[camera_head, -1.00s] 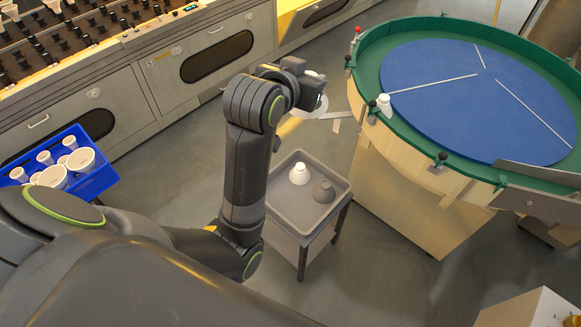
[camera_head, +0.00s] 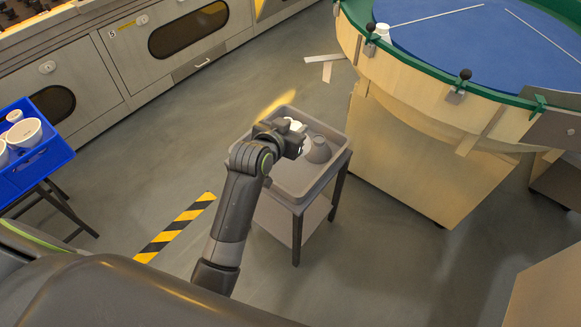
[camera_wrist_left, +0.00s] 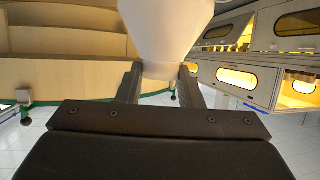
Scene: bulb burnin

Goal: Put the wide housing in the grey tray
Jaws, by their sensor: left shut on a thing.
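My left gripper (camera_head: 292,142) is over the grey tray (camera_head: 292,182). In the left wrist view, it (camera_wrist_left: 163,85) is shut on the white wide housing (camera_wrist_left: 165,35), which flares away from the fingers. In the head view, the gripper hides most of that housing, and I cannot tell whether it touches the tray. A dark grey housing (camera_head: 319,152) stands in the tray, right of the gripper. White shows beside the gripper; I cannot clearly separate the held housing from the white one in the tray. My right gripper is not in view.
A blue crate (camera_head: 45,165) with white housings stands at the left. A round table with a blue top (camera_head: 450,45) and green rim is at the upper right. The front part of the tray is clear. Yellow-black floor tape (camera_head: 175,230) lies left of the tray stand.

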